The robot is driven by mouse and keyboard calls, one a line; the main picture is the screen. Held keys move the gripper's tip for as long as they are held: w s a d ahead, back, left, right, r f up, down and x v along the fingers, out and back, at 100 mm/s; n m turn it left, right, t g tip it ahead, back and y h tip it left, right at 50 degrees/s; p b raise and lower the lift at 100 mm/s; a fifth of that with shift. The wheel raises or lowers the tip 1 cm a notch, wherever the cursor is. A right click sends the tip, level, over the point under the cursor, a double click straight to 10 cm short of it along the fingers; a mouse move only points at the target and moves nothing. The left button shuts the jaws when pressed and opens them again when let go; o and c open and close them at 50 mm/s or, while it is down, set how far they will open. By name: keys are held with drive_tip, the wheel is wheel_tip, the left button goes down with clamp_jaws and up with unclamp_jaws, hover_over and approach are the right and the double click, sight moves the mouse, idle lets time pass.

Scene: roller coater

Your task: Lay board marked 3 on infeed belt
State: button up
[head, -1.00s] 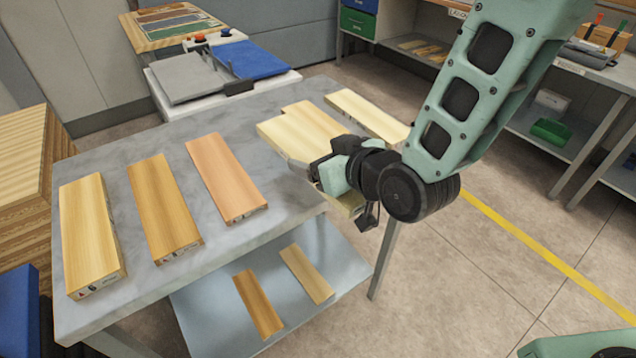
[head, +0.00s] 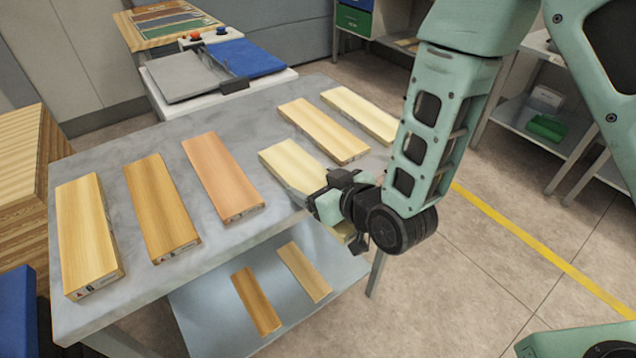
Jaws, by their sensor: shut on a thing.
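My gripper (head: 326,201) is shut on the near end of a pale wooden board (head: 290,164) at the right side of the grey table. The board points away toward the back left; whether it touches the table top I cannot tell. Its end mark is hidden by the gripper, so I cannot read a number. At the back stands a machine with a blue belt surface (head: 246,59) and a grey plate (head: 183,75) side by side. I cannot tell from the picture which is the infeed belt.
Other boards lie on the table (head: 95,155): a yellowish one (head: 87,235), a brown one (head: 161,208), a pinkish one (head: 222,175) and two pale ones (head: 323,131) (head: 360,113). Their end marks are too small to read. Two more boards (head: 256,300) lie on the lower shelf.

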drive_tip(key=shift+f, duration=0.2)
drive_tip(key=o, duration=1.2)
drive_tip(key=shift+r, duration=0.1)
